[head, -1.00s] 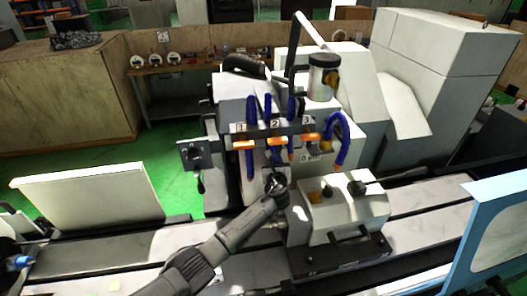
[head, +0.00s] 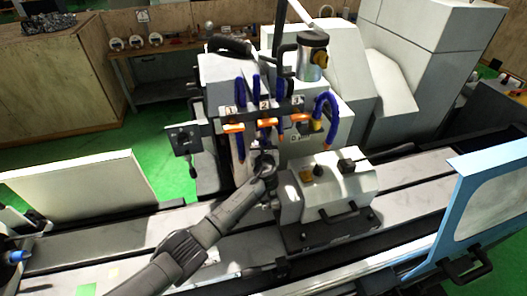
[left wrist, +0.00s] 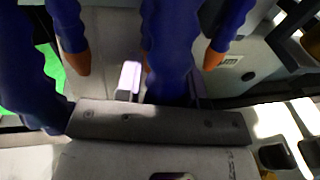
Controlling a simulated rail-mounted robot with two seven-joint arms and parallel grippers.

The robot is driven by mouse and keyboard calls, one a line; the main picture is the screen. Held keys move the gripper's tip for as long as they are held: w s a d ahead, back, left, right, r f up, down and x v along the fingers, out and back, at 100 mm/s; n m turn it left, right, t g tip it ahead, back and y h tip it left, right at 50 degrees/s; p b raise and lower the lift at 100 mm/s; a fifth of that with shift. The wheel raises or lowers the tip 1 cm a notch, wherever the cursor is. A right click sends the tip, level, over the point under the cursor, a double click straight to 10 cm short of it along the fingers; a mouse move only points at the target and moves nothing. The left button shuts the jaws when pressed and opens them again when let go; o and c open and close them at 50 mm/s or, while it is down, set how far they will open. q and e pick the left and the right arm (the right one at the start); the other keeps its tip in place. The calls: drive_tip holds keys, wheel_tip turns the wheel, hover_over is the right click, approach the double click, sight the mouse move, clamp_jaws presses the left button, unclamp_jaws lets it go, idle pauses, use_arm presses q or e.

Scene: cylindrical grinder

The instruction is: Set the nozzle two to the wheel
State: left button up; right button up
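Three blue hose nozzles hang from a bar on the grinder, with labels 1, 2 and 3 and orange valves. Nozzle two (head: 265,135) is the middle one; its lower end is hidden behind my gripper. My left gripper (head: 264,162) is raised just below it. In the left wrist view, a blue hose (left wrist: 167,45) passes between the two spread fingers of my left gripper (left wrist: 163,85), with a narrow gap beside the left finger. Contact on the right side is unclear. The grinding wheel cannot be made out. My right gripper is not in view.
A white workhead block (head: 340,190) with a handle sits on the machine table just right of my gripper. Another blue hose (head: 326,115) curves down at the right. A lever box (head: 185,140) stands left of the nozzles. A blue-framed door (head: 465,200) is at the right.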

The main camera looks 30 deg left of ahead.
use_arm(q)
drive_tip(key=v, duration=1.3)
drive_tip(key=shift+s+d, duration=0.25)
drive_tip(key=shift+s, duration=0.05)
